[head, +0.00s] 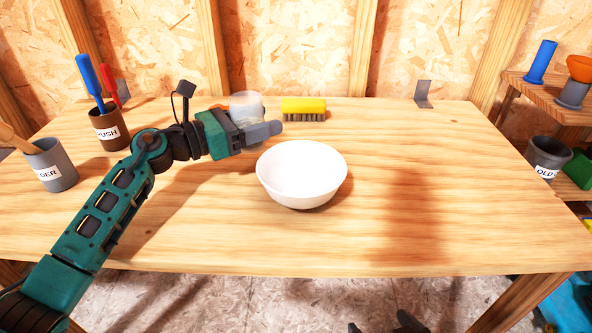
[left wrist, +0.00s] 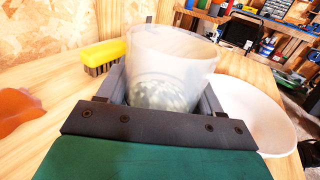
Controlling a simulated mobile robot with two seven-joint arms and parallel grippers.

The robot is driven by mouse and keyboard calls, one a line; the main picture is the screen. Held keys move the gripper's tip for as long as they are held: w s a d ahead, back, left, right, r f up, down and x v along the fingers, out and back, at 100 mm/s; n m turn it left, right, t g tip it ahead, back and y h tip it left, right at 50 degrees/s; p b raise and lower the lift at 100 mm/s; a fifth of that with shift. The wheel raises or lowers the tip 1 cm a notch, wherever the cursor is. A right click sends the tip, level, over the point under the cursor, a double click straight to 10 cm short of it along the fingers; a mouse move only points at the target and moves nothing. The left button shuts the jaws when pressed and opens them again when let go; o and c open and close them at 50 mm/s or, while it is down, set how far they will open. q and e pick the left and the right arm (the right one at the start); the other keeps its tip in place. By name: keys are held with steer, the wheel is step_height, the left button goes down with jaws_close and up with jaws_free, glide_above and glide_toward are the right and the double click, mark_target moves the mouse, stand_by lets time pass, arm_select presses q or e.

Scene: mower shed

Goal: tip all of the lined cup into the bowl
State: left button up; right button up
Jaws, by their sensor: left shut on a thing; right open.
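A translucent cup (head: 247,104) is in the grip of my left gripper (head: 262,134), behind and left of the bowl. It looks roughly upright; in the left wrist view the cup (left wrist: 172,55) holds pale granules at its bottom. Whether its base touches the table is hidden. The white bowl (head: 301,172) stands upright on the table, just front-right of the left gripper, and its visible inside looks empty. The bowl (left wrist: 262,118) also shows right of the cup in the left wrist view. Dark tips of my right gripper (head: 382,326) show at the bottom edge, apart and empty.
A yellow brush (head: 303,108) lies behind the bowl. An orange thing (left wrist: 18,112) lies left of the cup. A brown pot (head: 109,130) with tools and a grey pot (head: 52,166) stand at left. A dark pot (head: 548,156) stands off the table's right side. The table's right half is clear.

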mark_target(257, 108)
arm_select(q)
steer(key=shift+d, duration=0.1)
stand_by(0.3)
steer(key=shift+s+d+r+m+p, duration=0.15)
steer(key=shift+r+m+p, duration=0.3)
steer(key=shift+p, duration=0.2)
steer(key=shift+s+d+r+m+p, duration=0.1)
steer(key=shift+r+m+p, duration=0.25)
steer(key=shift+r+p, duration=0.25)
steer(key=shift+s+d+m+y+p, duration=0.35)
steer(key=shift+m+y+p, duration=0.3)
steer(key=shift+m, duration=0.25)
steer(key=r+p, duration=0.1)
steer(key=m+p, duration=0.1)
steer(key=p, duration=0.1)
steer(key=shift+s+d+r+m, duration=0.3)
steer(key=shift+s+d+r, duration=0.05)
steer(key=shift+d+r, duration=0.05)
steer(key=m+p, duration=0.1)
steer(key=d+m+y+p, duration=0.1)
steer(key=shift+s+r+y+p, duration=0.2)
steer(key=shift+s+y+p, duration=0.05)
steer(key=shift+s+p, duration=0.1)
arm_select(e)
step_height(257, 108, up, 7)
steer(key=s+d, duration=0.1)
steer(key=shift+d, duration=0.2)
